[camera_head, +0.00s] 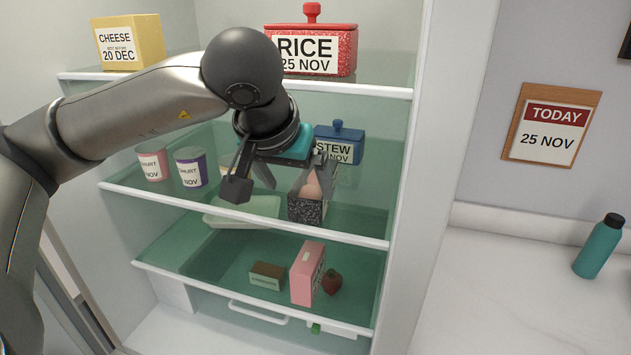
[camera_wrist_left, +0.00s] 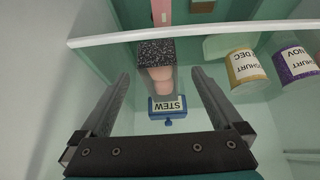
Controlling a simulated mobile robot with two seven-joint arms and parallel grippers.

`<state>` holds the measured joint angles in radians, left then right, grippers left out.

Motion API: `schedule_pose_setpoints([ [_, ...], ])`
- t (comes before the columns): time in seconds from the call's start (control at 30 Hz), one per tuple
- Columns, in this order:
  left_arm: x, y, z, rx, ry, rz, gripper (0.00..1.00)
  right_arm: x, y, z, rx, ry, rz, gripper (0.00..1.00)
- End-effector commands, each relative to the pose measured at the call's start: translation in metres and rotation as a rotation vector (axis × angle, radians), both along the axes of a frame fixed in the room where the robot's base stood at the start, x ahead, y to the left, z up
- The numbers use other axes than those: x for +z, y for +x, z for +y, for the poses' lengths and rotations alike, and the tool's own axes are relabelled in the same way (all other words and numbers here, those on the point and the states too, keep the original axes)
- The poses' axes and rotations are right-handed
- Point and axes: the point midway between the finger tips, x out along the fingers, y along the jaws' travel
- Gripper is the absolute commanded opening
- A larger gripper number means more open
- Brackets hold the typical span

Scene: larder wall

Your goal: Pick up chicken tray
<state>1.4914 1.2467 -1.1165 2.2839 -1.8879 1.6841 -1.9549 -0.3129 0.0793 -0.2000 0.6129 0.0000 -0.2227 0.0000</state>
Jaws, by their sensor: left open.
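The chicken tray (camera_head: 308,210) is black and speckled, with pink pieces in it, on the fridge's middle shelf near the front edge. In the left wrist view the chicken tray (camera_wrist_left: 156,50) lies ahead, roughly in line with the gap between the fingers. My left gripper (camera_head: 277,182) is open and empty, reaching into the fridge above the middle shelf, just left of the tray in the head view. In the wrist view its fingers (camera_wrist_left: 160,78) are spread wide. My right gripper is out of view.
A blue stew box (camera_head: 340,143) stands behind the tray. Yogurt pots (camera_head: 190,167) and a pale green flat item (camera_head: 245,211) are to the left. A red rice box (camera_head: 318,48) and a cheese box (camera_head: 128,41) are above; a pink box (camera_head: 307,273) is below.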

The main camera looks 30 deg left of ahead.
Motion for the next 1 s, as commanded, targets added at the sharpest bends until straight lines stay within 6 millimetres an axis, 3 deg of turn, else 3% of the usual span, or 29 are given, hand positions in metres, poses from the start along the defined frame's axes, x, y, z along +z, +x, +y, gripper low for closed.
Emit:
schedule_pose_setpoints([
  [0.3,0.001,0.045,0.010,-0.001,-0.001,0.001,1.00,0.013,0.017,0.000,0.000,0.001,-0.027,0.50],
  [0.53,-0.004,0.055,0.013,0.000,0.000,0.002,1.00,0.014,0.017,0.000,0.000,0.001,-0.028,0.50],
  [0.8,-0.036,0.075,0.018,0.000,0.000,0.002,1.00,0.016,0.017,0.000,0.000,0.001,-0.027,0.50],
  [1.0,-0.043,0.079,0.019,-0.001,-0.001,0.001,1.00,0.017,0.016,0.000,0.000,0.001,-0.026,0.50],
])
